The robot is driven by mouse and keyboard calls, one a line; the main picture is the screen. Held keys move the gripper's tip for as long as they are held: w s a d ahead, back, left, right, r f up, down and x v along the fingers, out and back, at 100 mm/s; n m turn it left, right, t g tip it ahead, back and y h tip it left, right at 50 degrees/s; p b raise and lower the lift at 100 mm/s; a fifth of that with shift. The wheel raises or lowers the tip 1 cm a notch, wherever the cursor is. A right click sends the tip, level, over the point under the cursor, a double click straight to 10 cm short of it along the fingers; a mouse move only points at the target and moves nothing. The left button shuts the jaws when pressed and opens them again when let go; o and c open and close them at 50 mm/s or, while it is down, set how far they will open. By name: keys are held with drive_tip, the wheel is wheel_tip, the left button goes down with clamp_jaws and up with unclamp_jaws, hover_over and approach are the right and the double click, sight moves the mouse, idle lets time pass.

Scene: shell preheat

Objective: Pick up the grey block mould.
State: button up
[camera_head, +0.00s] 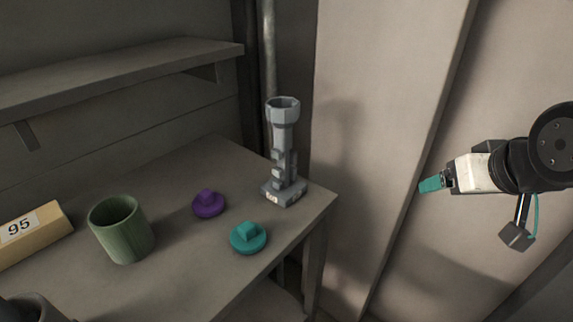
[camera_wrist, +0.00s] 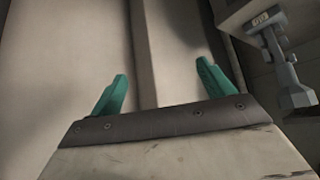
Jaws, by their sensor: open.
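The grey block mould (camera_head: 283,157) stands upright on the right corner of the table (camera_head: 175,283). It has a square base with a small label, a stacked blocky stem and a flared cup-like top. In the wrist view the mould (camera_wrist: 279,62) shows at the upper right, looking upside down. My gripper (camera_head: 432,184) is well to the right of the table, apart from the mould. In the wrist view its teal fingers (camera_wrist: 162,74) are spread with nothing between them.
A teal knobbed disc (camera_head: 248,238), a purple knobbed disc (camera_head: 208,204), a green cup (camera_head: 122,230) and a box marked 95 (camera_head: 32,235) are on the table. A dark grey rounded thing (camera_head: 35,308) is cut off at lower left. A shelf (camera_head: 120,68) hangs behind; a pipe (camera_head: 268,55) stands behind the mould.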

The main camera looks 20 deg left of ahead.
drive_tip(key=w+a+r+n+t+y, duration=0.1)
drive_tip(key=w+a+n+t+y, duration=0.3)
drive_tip(key=a, duration=0.7)
drive_tip(key=n+t+y, duration=0.1)
drive_tip(key=y, duration=0.5)
approach(289, 113)
drive_tip(key=x, duration=0.5)
drive_tip(key=shift+w+a+f, duration=0.1)
drive_tip(key=shift+w+f, duration=0.15)
drive_tip(key=shift+w, duration=0.15)
drive_tip(key=x, duration=0.7)
drive_tip(key=shift+w+a+r, duration=0.1)
drive_tip(key=shift+a, duration=0.1)
drive_tip(key=c, duration=1.8)
drive_tip(key=shift+o, duration=0.2)
drive_tip(key=shift+r, duration=0.1)
